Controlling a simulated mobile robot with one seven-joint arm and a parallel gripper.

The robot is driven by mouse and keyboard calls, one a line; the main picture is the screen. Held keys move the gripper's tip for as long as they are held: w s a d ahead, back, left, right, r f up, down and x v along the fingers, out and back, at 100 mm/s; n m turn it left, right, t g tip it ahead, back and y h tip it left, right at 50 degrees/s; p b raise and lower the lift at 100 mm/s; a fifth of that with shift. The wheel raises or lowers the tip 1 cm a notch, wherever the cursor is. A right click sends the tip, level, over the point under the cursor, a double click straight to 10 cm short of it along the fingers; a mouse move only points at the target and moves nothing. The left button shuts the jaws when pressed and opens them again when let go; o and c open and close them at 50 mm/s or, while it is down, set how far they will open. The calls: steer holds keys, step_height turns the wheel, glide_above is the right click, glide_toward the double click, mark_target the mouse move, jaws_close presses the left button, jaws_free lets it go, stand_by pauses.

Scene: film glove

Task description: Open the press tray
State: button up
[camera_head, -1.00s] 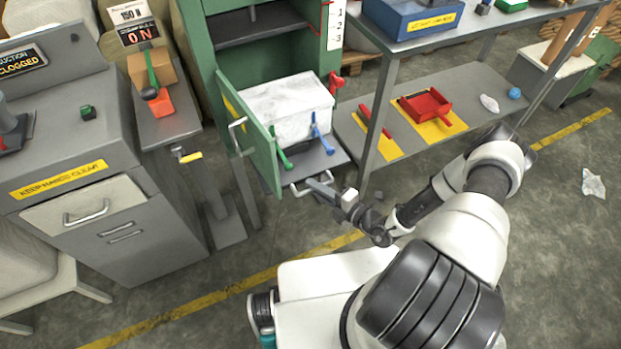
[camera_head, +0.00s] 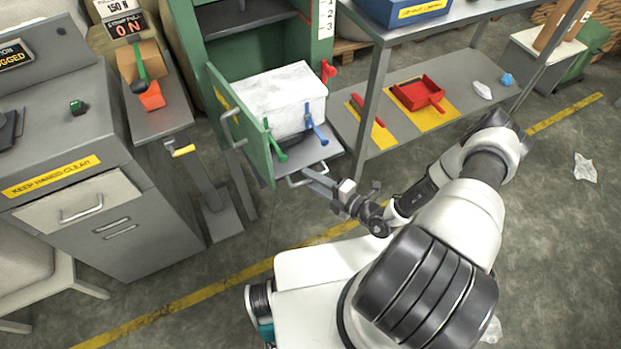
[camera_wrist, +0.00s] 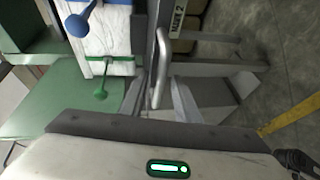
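The press tray (camera_head: 324,152) is a dark grey plate low in the green press, sticking out at the front under a white block (camera_head: 282,92). Its bar handle (camera_head: 307,176) faces me; in the wrist view the handle (camera_wrist: 161,68) runs upright in the picture. My gripper (camera_head: 313,176) is at the handle. In the wrist view my gripper (camera_wrist: 160,95) has its fingers apart, with the handle's near end between or just beyond them. I cannot tell whether they touch it. A green lever (camera_head: 275,147) and a blue lever (camera_head: 316,131) stand in front of the block.
The press's green door (camera_head: 240,125) stands open at the left of the tray. A grey bench leg (camera_head: 367,110) is close on the right. A grey cabinet (camera_head: 90,200) stands at left. The floor (camera_head: 330,210) in front of the tray is clear apart from my arm.

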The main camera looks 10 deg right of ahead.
steer(key=v, duration=1.7)
steer(key=shift+w, duration=0.1)
